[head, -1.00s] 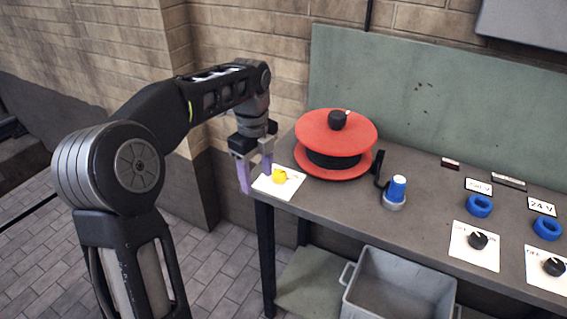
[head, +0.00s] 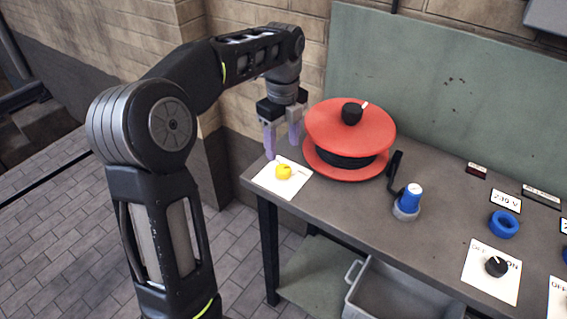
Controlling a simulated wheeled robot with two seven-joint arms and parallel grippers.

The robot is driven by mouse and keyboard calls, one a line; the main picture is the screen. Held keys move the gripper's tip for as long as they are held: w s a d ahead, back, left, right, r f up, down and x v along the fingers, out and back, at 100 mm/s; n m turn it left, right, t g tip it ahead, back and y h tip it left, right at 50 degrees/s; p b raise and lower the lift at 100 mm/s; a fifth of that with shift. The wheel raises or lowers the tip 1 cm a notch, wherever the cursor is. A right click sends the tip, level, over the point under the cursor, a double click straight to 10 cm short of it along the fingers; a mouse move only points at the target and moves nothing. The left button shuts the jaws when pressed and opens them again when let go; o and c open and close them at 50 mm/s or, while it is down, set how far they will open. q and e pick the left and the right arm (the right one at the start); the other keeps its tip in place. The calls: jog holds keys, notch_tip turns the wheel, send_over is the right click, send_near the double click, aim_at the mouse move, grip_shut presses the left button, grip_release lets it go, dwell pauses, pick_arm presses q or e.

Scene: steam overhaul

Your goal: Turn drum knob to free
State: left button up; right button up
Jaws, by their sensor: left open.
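The red cable drum (head: 352,128) stands on the bench, with black cable wound between its two discs. The black drum knob (head: 352,113) sits on the top disc, and its white pointer mark faces up and to the right. My left gripper (head: 281,148) is open and empty, its purple fingers pointing down just left of the drum, above the back of a white card. A yellow knob (head: 284,172) sits on that card (head: 272,184), in front of the fingers. My right gripper is not in view.
A blue ring (head: 503,223) and black switch knob (head: 496,266) are farther right. A grey bin (head: 375,300) is below the bench (head: 340,208). A green panel (head: 450,95) stands behind.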

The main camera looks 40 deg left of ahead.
aim_at(283, 168)
pick_arm(q)
notch_tip(283, 168, down, 7)
jog(key=shift+f, duration=0.2)
jog(key=shift+c, duration=0.5)
grip_shut()
